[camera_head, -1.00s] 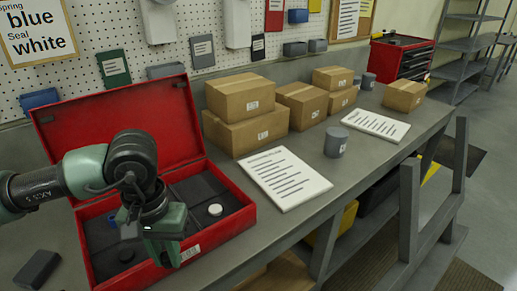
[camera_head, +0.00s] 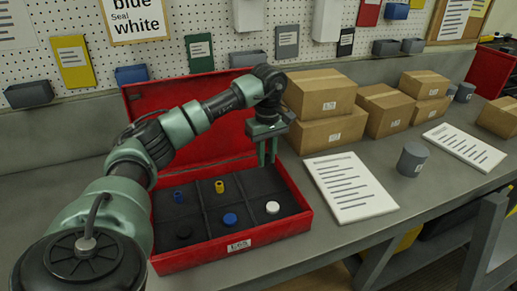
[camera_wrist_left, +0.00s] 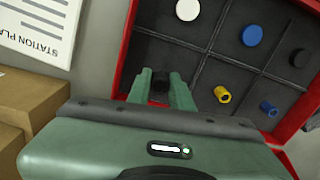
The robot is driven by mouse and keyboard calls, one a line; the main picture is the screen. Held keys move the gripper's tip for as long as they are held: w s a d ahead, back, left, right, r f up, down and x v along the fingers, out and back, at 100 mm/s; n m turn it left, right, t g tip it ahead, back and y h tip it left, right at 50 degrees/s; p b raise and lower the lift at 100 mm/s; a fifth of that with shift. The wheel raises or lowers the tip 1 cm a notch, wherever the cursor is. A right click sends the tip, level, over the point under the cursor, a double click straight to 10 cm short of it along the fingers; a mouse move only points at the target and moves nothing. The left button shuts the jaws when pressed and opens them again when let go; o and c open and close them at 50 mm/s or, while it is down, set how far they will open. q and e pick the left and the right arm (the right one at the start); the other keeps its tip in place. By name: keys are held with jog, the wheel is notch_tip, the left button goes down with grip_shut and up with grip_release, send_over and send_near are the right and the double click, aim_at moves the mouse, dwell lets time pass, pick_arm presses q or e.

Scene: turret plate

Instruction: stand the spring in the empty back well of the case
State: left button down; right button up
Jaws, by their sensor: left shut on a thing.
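The open red case (camera_head: 275,233) lies on the bench with its dark insert split into wells. A blue spring (camera_head: 178,196) and a yellow spring (camera_head: 219,187) stand in the back left and back middle wells. A black seal (camera_head: 183,231), a blue seal (camera_head: 230,219) and a white seal (camera_head: 272,207) lie in the front wells. My left gripper (camera_head: 267,160) points down over the back right well. In the left wrist view its fingers (camera_wrist_left: 161,92) are shut on a dark piece, apparently a black spring (camera_wrist_left: 159,82). Its lower end is hard to make out.
The raised red lid (camera_head: 190,125) stands behind the wells, close to my left arm. Cardboard boxes (camera_head: 322,132), a white sheet (camera_head: 350,188) and a grey cylinder (camera_head: 411,159) are to the right of the case.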

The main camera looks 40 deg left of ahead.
aim_at(259, 182)
pick_arm(q)
jog(key=a+f, duration=0.1)
jog(key=a+f+n+b, duration=0.1)
jog(key=a, duration=0.1)
jog(key=shift+s+f, duration=0.15)
jog(key=shift+s, duration=0.05)
notch_tip(259, 182, down, 3)
jog(key=b, duration=0.3)
jog(key=shift+f, duration=0.1)
jog(key=shift+d+f, duration=0.1)
jog(key=shift+f, duration=0.05)
dwell(0.4)
jog(key=shift+f, duration=0.3)
jog(key=shift+f+b, duration=0.35)
jog(key=shift+f, duration=0.05)
jog(key=shift+f, duration=0.7)
dwell(1.2)
